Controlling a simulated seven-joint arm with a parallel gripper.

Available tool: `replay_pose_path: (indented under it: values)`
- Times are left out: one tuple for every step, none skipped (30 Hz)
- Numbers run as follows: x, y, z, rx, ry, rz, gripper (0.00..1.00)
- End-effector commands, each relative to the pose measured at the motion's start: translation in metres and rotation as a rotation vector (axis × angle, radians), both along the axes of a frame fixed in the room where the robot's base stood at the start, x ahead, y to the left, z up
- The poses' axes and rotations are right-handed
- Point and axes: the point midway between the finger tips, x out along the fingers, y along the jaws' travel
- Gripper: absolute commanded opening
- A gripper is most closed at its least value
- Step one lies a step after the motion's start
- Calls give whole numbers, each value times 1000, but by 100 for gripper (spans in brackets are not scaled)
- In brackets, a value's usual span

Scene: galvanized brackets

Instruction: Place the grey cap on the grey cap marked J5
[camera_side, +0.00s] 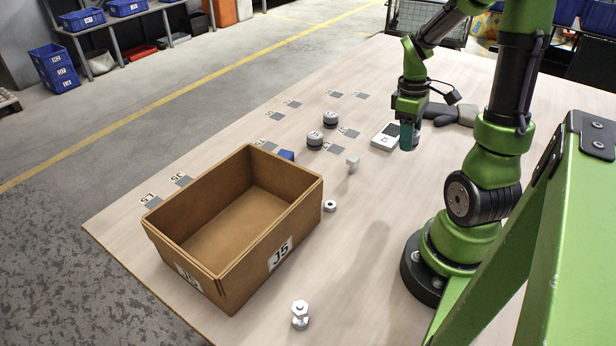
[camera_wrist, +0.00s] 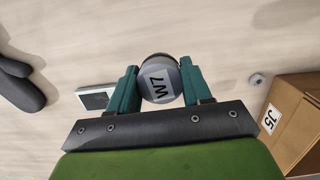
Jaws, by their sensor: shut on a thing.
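My gripper (camera_side: 408,138) is above the table at the right of the side view, shut on a grey cap. In the wrist view the held cap (camera_wrist: 159,82) sits between my two teal fingers, its grey top marked W7. In the side view it is mostly hidden by the fingers. Two more round grey caps with dark lower bands stand on the table to the left of my gripper: one farther back (camera_side: 330,119) and one nearer (camera_side: 314,139). Their top labels are too small to read surely, so I cannot tell which is J5.
An open, empty-looking cardboard box (camera_side: 212,256) marked J5 stands at front left. A white device (camera_side: 386,137) and dark glove (camera_side: 450,114) lie near my gripper. A blue object (camera_side: 286,155), white bolt (camera_side: 352,163), nut (camera_side: 330,206) and bolt with nut (camera_side: 300,315) are spread out.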

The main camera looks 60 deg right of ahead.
Motion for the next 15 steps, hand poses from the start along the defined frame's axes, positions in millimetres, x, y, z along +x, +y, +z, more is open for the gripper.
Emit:
replay_pose_path:
  values:
    - [7,6,2,0,0,33,15]
    - [12,10,2,2,1,56,15]
    - [20,16,2,2,1,107,15]
    - [26,21,1,2,1,153,15]
    - [34,26,1,1,0,217,15]
    - [44,34,0,2,-2,320,15]
    - [52,41,-1,3,-3,406,15]
    - [60,47,-1,4,-6,498,15]
    - [69,55,-1,3,-9,618,15]
    - [76,61,-2,4,-10,705,15]
    - [81,66,-2,4,-10,791,15]
    - [88,73,-2,4,-11,900,15]
    - [93,76,-3,4,-10,977,15]
    - [97,80,-3,4,-10,1050,15]
    - [101,83,-3,3,-9,1134,15]
